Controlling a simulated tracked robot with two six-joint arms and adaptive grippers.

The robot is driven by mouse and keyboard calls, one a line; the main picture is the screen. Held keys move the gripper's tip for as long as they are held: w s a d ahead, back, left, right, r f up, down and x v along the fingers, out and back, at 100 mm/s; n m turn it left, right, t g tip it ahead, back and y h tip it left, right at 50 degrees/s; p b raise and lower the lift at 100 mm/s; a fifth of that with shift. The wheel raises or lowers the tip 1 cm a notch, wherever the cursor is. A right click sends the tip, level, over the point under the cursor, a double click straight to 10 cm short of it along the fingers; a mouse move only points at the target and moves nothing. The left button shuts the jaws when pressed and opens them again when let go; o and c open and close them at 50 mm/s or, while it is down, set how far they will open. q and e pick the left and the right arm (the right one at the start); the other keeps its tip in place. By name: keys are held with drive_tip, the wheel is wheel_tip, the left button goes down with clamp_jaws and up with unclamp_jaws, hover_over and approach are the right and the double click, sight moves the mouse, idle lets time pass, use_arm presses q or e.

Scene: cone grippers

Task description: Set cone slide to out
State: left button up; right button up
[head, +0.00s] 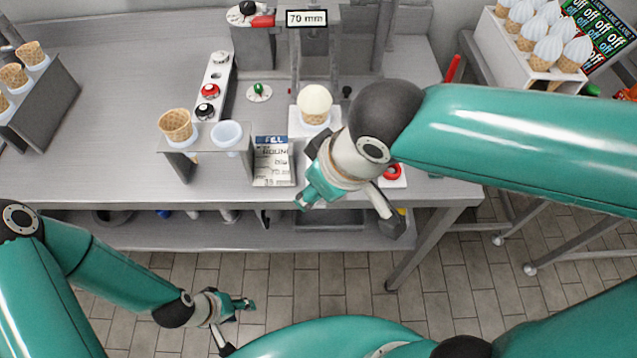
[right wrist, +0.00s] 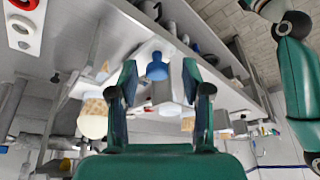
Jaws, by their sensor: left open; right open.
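An ice cream cone with a pale round scoop (head: 315,103) stands in a white holder under the machine with the "70 mm" display (head: 307,18). The cone slide cannot be made out for certain; my right arm covers part of this area. My right gripper (head: 311,190) is open, just in front of and below the cone. In the right wrist view a blue knob (right wrist: 157,68) on a pale block appears between its open fingers; contact cannot be told. The scoop (right wrist: 93,118) shows there to the left. My left gripper (head: 244,304) is open and empty, low before the bench.
A stand (head: 178,150) holds a waffle cone (head: 176,124) and a pale blue cup (head: 227,134). A printed card (head: 273,163) is left of my right gripper. A button panel (head: 213,85) stands behind. A red button (head: 392,172) lies right of the gripper.

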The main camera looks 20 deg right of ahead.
drive_tip(key=v, duration=1.2)
drive_tip(key=shift+s+f, duration=0.1)
